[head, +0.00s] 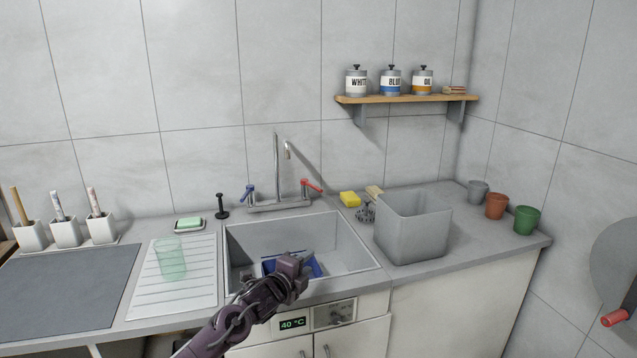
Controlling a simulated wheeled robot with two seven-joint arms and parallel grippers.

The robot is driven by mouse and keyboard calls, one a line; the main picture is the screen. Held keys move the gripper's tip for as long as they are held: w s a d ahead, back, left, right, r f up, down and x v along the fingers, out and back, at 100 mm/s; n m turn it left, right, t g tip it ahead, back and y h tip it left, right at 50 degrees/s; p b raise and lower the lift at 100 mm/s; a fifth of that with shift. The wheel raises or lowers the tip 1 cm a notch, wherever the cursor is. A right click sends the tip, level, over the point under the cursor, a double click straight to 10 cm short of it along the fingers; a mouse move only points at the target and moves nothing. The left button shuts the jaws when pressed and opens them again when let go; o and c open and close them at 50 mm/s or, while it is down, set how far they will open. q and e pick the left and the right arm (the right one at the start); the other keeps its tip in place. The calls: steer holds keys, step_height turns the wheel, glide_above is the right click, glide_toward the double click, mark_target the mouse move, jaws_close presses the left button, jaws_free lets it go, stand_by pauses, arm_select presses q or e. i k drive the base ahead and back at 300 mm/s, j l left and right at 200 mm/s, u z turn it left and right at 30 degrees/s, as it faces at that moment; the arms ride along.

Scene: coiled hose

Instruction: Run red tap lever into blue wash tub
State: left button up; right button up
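The red tap lever (311,186) is on the right side of the metal tap (277,180), behind the sink. A blue lever (247,193) is on the tap's left side. The blue wash tub (317,270) is inside the sink (345,244), partly hidden by my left arm. My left gripper (302,257) is in front of the tub in the picture, below and well apart from the red lever. Its fingertips are too small and dark to tell whether they are open. My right gripper is out of view.
A green glass (170,259) stands on the drainer (190,283). A grey disc (617,265) with a red handle (615,317) is at the right wall.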

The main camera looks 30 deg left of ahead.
mark_target(304, 181)
steer(key=i+j, duration=1.2)
